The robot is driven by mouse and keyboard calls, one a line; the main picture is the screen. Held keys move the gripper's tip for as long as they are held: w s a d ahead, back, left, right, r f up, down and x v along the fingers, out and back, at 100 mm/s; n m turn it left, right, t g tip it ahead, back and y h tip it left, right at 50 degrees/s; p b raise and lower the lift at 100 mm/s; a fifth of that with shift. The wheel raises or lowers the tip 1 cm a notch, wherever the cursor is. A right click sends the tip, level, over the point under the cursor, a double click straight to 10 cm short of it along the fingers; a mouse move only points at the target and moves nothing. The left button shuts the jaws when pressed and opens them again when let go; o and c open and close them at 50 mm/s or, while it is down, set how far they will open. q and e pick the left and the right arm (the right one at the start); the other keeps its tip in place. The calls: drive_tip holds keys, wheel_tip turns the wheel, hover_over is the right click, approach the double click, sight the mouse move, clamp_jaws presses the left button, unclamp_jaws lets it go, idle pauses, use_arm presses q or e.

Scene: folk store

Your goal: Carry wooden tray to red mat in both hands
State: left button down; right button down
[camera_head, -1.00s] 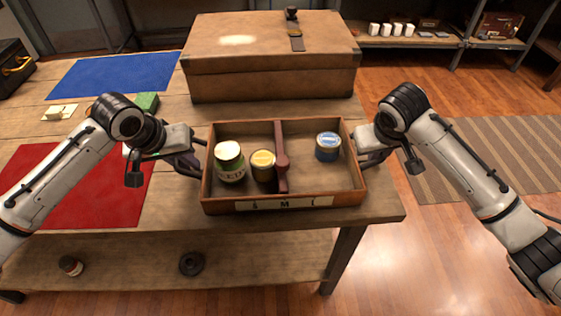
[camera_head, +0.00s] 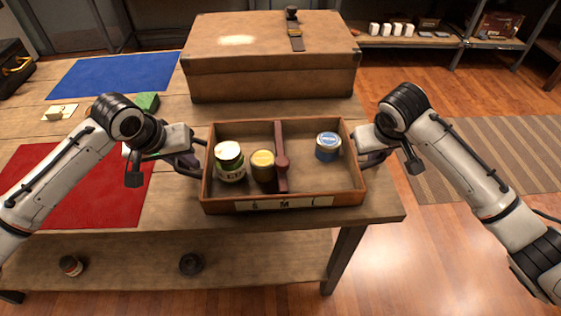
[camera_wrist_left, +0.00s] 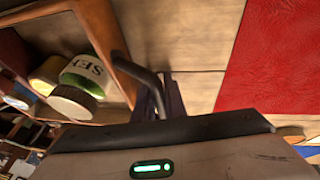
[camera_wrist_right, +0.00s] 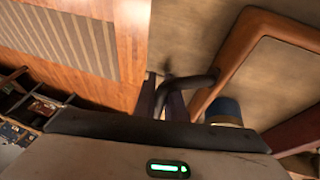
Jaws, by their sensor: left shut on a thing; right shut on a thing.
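The wooden tray (camera_head: 205,192) is at the right end of the table, with a central divider and a label on its front wall. Its left compartment holds a green-white jar (camera_head: 229,162) and a yellow-lidded tin (camera_head: 262,166). A blue tin (camera_head: 327,147) stands in the right compartment. My left gripper (camera_head: 194,164) is shut on the tray's left handle, which shows in the left wrist view (camera_wrist_left: 150,85). My right gripper (camera_head: 364,158) is shut on the right handle, seen in the right wrist view (camera_wrist_right: 190,82). The red mat (camera_head: 110,192) lies left of the tray, partly hidden by my left arm.
A large brown case (camera_head: 270,75) stands directly behind the tray. A blue mat (camera_head: 115,75), a green block (camera_head: 147,102) and a small pale item (camera_head: 55,113) lie at the back left. The table's front and right edges are close to the tray.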

use_arm(q)
drive_tip(key=shift+w+r, duration=0.1)
drive_tip(key=shift+r, duration=0.15)
use_arm(e)
drive_tip(key=shift+w+r, duration=0.1)
drive_tip(key=shift+r, duration=0.15)
